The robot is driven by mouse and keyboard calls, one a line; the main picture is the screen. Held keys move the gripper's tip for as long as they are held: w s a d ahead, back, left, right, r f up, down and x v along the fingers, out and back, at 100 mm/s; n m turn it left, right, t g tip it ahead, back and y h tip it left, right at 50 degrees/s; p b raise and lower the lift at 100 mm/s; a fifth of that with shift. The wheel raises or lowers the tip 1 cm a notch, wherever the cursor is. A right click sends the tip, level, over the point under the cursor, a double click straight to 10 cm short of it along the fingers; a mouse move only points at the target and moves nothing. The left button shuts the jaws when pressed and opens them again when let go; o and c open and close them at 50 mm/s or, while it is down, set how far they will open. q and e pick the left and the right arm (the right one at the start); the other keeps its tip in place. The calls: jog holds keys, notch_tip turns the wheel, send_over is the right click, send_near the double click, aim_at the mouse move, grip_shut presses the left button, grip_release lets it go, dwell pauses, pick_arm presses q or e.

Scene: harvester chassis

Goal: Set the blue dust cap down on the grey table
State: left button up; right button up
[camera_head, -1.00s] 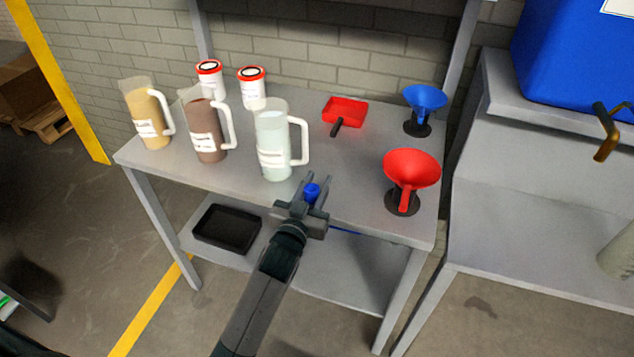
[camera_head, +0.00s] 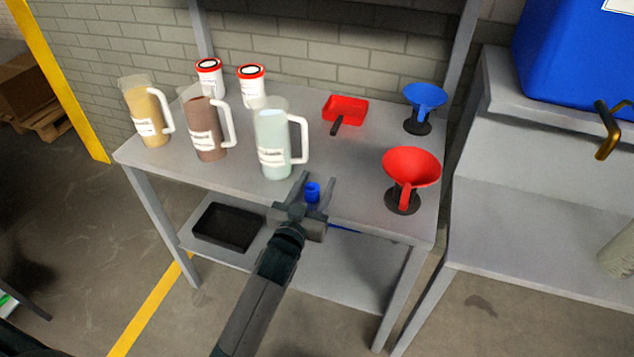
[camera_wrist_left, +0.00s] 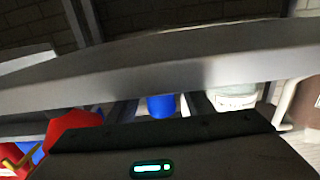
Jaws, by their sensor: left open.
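The blue dust cap (camera_head: 312,192) is at the front edge of the grey table (camera_head: 352,190), in front of the jug of pale liquid (camera_head: 272,145). It looks upright and appears to rest on the tabletop, though its underside is hidden. My left gripper (camera_head: 318,180) is open, one finger on each side of the cap, with gaps showing. In the left wrist view the cap (camera_wrist_left: 161,106) stands between the two spread fingers, its lower part hidden by the gripper body. My right gripper is not in view.
The red funnel (camera_head: 410,168) on its stand is right of the gripper, with a blue funnel (camera_head: 425,97) behind. A red scoop (camera_head: 345,110) lies farther back. Jugs and white tubs fill the left side. A black tray (camera_head: 228,227) sits on the lower shelf.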

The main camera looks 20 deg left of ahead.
aim_at(309, 199)
pick_arm(q)
jog(key=s+b, duration=0.1)
jog(key=s, duration=0.8)
jog(key=shift+s+a, duration=0.15)
jog(key=shift+s, duration=0.85)
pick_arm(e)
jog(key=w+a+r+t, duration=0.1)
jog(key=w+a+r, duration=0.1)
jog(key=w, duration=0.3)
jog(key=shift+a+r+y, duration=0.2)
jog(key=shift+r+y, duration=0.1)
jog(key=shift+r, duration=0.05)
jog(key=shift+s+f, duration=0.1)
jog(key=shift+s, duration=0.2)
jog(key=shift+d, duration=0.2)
